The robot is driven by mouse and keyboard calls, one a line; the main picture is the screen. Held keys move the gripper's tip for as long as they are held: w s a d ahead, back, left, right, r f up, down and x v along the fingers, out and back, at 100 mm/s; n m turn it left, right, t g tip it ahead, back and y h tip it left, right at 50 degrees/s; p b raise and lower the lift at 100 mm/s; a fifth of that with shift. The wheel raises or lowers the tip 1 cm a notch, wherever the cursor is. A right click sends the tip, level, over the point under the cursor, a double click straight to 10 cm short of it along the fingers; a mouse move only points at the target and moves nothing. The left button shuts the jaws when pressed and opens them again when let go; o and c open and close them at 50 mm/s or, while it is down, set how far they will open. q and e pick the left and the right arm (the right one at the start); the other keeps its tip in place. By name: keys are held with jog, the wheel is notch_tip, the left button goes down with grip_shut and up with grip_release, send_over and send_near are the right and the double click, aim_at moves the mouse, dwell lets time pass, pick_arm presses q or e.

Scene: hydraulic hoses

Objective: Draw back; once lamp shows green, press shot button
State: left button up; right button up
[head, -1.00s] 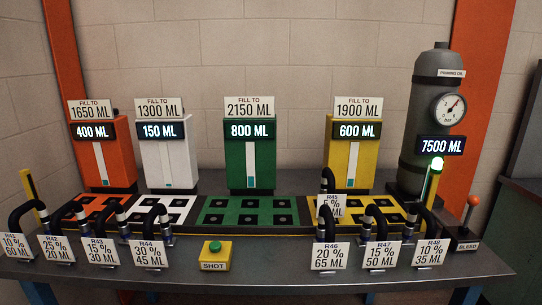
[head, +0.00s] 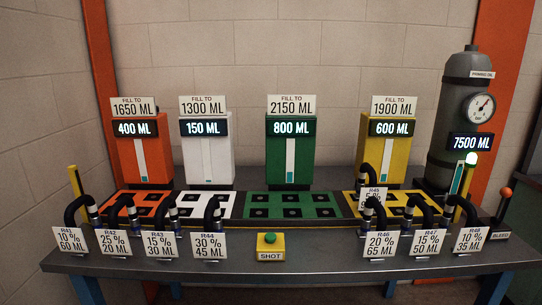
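The shot button (head: 270,238) is a green dome on a yellow box (head: 270,251) labelled SHOT, at the table's front middle. It looks unpressed and nothing touches it. Neither of my grippers nor arms shows in the head view.
Orange (head: 142,160), white (head: 206,160), green (head: 290,150) and yellow (head: 387,150) tanks stand behind matching socket plates. Several black hoses with tags line the table's (head: 200,267) front. A grey cylinder (head: 457,120) reads 7500 ML; a BLEED lever (head: 504,200) stands at far right.

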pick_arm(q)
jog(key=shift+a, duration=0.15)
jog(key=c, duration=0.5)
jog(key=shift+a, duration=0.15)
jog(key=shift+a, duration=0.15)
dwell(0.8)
